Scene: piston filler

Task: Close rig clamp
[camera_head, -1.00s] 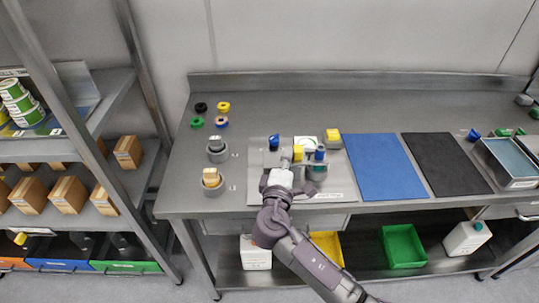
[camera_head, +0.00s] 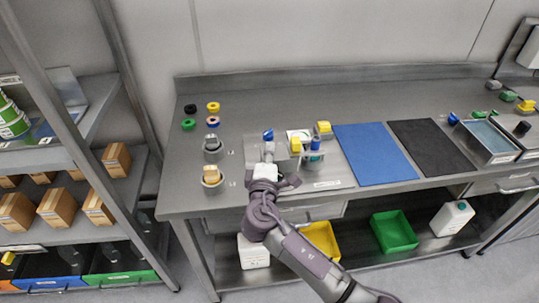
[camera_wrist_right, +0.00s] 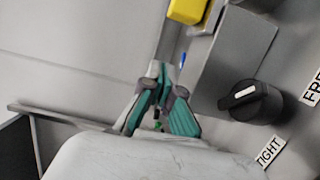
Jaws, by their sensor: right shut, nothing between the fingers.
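The rig (camera_head: 330,184) is a grey plate on the bench with a grey block, a blue knob (camera_head: 268,135) and a yellow piece (camera_head: 296,144). In the right wrist view, a grey block (camera_wrist_right: 232,60) stands beside a black knob (camera_wrist_right: 250,101) with a white mark, between labels reading TIGHT (camera_wrist_right: 270,152) and, partly cut off, FRE (camera_wrist_right: 313,88). I cannot tell which part is the clamp. My right gripper (camera_wrist_right: 160,82) is shut and empty, left of the block and knob in that view. In the head view, it (camera_head: 266,160) is over the rig's left part, fingertips hard to make out. My left gripper is out of view.
Two grey round holders (camera_head: 212,188) stand left of the rig, with small coloured rings (camera_head: 213,107) behind them. A blue mat (camera_head: 373,155) and a black mat (camera_head: 430,148) lie to the right. A shelf with boxes (camera_head: 58,207) stands left of the bench.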

